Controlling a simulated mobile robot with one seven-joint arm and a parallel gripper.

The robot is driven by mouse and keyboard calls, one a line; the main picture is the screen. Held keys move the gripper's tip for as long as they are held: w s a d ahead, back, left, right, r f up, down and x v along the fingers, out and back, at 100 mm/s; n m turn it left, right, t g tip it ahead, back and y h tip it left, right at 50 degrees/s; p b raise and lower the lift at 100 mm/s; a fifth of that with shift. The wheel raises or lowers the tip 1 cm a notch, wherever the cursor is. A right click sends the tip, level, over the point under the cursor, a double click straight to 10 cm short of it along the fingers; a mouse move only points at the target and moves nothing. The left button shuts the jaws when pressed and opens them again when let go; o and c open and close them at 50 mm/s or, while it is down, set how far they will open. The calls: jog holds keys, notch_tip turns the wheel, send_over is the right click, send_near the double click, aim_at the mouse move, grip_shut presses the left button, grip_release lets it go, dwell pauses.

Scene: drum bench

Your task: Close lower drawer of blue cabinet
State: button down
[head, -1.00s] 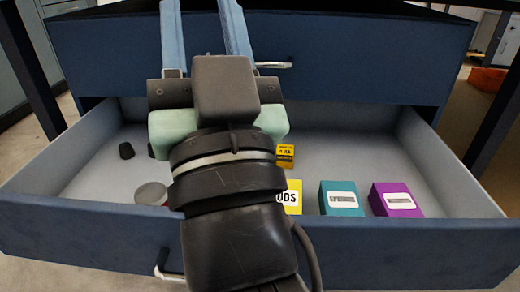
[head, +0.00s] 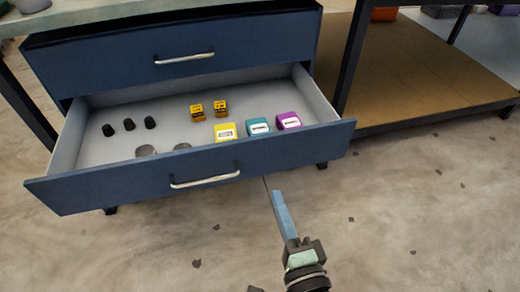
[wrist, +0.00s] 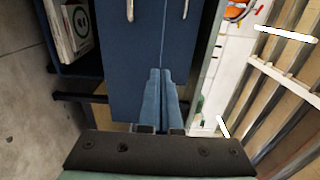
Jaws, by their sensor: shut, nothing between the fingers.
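The blue cabinet (head: 120,62) stands at the upper left of the head view. Its upper drawer (head: 250,45) is shut. The lower drawer (head: 110,191) is pulled far out, with a silver bar handle (head: 205,181) on its front. My gripper (head: 278,194) is shut and empty, in front of the lower drawer's front panel, to the right of the handle. It appears apart from the panel. In the wrist view the closed fingers (wrist: 161,72) point toward blue panels (wrist: 145,50) with two metal handles. I cannot tell which cabinet these belong to.
In the lower drawer are black knobs (head: 129,124), small orange boxes (head: 196,112), a yellow box (head: 225,132), a teal box (head: 259,127), a purple box (head: 288,120) and grey discs. A wooden shelf (head: 430,80) with dark posts stands right. The floor in front is clear.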

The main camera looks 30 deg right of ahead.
aim_at(256, 141)
jog(key=p+x, duration=0.1)
jog(key=x, duration=1.2)
jog(key=shift+w, duration=0.3)
jog(key=shift+w+d, duration=0.1)
